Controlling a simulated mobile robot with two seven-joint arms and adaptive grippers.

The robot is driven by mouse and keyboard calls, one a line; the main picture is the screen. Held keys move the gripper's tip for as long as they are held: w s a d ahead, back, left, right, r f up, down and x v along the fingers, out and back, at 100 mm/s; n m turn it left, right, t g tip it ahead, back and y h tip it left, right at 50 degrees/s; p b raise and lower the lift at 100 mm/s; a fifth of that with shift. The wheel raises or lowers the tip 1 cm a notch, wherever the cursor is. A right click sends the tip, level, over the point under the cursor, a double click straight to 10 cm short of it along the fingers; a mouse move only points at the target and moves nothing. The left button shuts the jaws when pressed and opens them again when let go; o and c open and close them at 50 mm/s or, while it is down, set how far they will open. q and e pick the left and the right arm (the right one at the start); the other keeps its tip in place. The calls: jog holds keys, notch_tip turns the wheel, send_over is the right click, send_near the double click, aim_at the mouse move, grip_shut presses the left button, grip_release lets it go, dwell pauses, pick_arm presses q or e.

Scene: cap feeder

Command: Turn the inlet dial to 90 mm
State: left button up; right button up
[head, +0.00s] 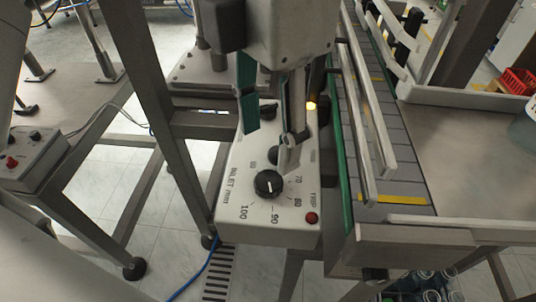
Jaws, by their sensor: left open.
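The inlet dial (268,184) is a round black knob on the sloping top of a pale control box (240,226). Numbers ring it, with 90 printed below it in the picture, 100 at the lower left and 80 to the right. A short white mark shows on the knob; I cannot tell exactly which number it points to. My left gripper (268,146) is open and points down over the box from the top of the picture. A grey fingertip is close above the dial, and I cannot tell whether it touches. My right gripper is not in view.
A red trip button (311,218) sits right of the dial. A steel frame leg (165,120) stands left.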

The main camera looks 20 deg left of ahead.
pick_arm(q)
jog(key=shift+r, duration=1.85)
